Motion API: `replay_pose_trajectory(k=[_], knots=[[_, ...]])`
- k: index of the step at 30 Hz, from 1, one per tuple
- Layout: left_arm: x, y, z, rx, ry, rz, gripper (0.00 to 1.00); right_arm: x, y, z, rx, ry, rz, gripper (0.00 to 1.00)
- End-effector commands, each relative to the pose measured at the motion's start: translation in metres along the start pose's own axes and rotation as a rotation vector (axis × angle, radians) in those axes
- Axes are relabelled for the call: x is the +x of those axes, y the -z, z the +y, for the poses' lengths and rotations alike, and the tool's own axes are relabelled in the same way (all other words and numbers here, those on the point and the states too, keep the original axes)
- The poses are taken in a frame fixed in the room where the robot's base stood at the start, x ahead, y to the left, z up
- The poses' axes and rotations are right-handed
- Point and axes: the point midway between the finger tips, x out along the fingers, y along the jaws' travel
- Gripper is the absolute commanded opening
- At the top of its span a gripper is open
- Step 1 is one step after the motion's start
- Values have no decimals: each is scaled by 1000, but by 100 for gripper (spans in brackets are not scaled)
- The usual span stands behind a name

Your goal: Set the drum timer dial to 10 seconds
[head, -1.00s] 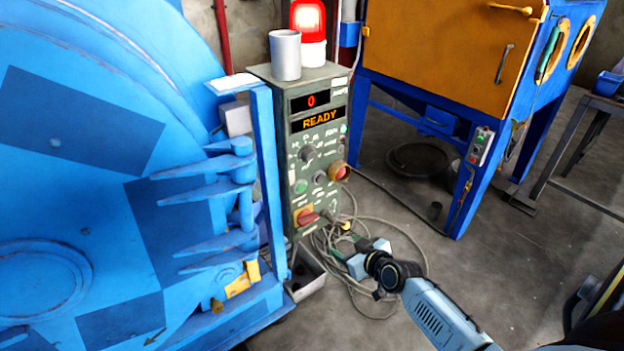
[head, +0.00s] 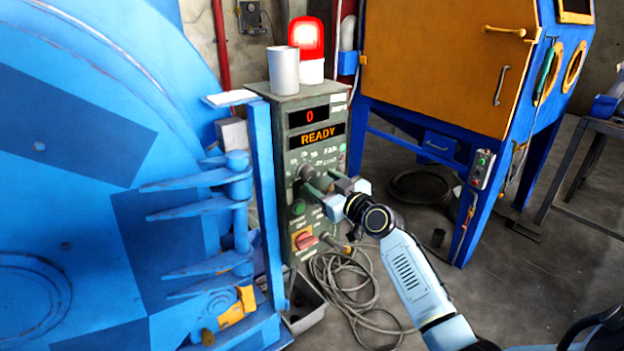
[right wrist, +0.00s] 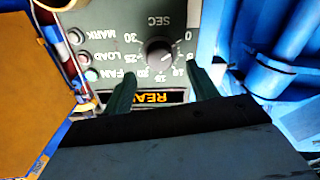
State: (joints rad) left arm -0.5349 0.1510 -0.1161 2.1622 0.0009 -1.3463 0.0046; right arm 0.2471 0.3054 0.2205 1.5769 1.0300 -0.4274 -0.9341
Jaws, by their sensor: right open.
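The timer dial (right wrist: 159,50) is a dark round knob on the green control panel (head: 330,165). In the right wrist view it appears upside down, ringed by numbers from 0 to 30 with SEC beyond it. I cannot tell clearly which number its pointer marks. My right gripper (head: 308,183) is open in front of the panel at dial height. In the right wrist view its two green fingers (right wrist: 163,74) are spread, with the dial between and just beyond their tips. I cannot tell if they touch the panel. The left gripper is out of view.
The panel's display (head: 317,137) reads 0 and READY. A lit red beacon (head: 307,40) and a grey cylinder (head: 283,70) stand on top. The blue drum machine (head: 80,200) is close on the left. Loose cable (head: 345,295) lies on the floor below.

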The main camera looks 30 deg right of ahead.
Motion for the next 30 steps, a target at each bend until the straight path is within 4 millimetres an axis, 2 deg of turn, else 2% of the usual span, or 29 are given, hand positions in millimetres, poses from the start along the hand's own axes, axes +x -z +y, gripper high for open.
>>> replay_pose_trajectory(k=[3, 9, 22, 30], knots=[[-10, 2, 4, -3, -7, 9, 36, 21, -1, 0, 3, 0, 1, 58], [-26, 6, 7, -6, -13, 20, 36, 42, -1, 0, 2, 0, 0, 58], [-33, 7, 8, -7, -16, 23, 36, 49, -1, 0, 0, 1, -1, 58], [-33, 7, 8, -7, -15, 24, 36, 49, -1, 0, 0, 1, -1, 23]])
